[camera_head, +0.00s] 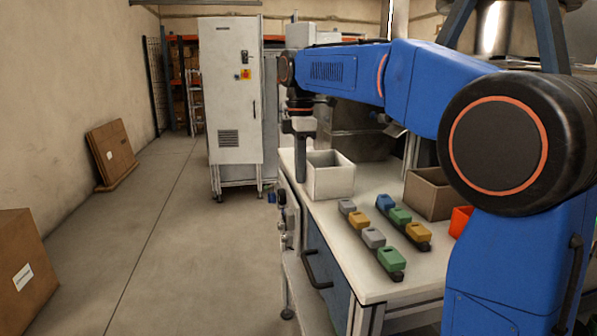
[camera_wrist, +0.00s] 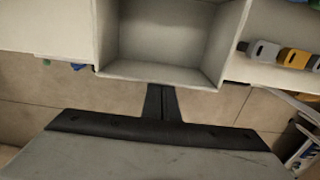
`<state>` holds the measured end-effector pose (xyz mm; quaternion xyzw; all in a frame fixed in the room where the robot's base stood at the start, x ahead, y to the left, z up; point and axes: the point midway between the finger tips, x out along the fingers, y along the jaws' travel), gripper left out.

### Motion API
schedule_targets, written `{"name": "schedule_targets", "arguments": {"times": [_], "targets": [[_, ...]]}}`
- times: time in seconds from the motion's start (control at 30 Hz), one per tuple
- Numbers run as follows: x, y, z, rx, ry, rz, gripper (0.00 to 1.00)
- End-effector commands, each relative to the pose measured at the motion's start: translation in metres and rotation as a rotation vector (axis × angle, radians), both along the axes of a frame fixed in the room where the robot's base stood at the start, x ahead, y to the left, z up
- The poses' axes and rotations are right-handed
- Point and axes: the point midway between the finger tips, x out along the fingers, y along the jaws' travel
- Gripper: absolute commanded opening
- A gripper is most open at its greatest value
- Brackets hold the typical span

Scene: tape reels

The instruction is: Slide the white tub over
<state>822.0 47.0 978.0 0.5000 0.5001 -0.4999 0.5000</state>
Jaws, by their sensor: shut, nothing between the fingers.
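The white tub (camera_head: 331,180) is an open, square box standing upright near the left edge of the white table. It also fills the top middle of the wrist view, its near wall (camera_wrist: 165,77) facing my gripper. My gripper (camera_head: 301,181) points down beside the tub's left side. In the wrist view my gripper's fingers (camera_wrist: 162,90) are together, with nothing between them, close against the outside of the tub's wall. I cannot tell whether they touch it. The tub looks empty.
A brown box (camera_head: 428,194) and an orange container (camera_head: 460,222) stand at the right. The table's left edge is close to my gripper.

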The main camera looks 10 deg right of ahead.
Motion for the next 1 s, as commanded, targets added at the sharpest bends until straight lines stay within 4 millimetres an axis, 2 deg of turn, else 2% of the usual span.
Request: {"name": "schedule_targets", "arguments": {"times": [0.17,0.7,0.83,1.0], "targets": [[0.0,-0.01,0.0,0.0,0.0,-0.003,0.0],[0.0,-0.112,0.0,0.0,0.0,-0.004,0.0],[0.0,-0.127,0.0,0.0,0.0,-0.002,0.0],[0.0,-0.134,0.0,0.0,0.0,-0.001,0.0]]}}
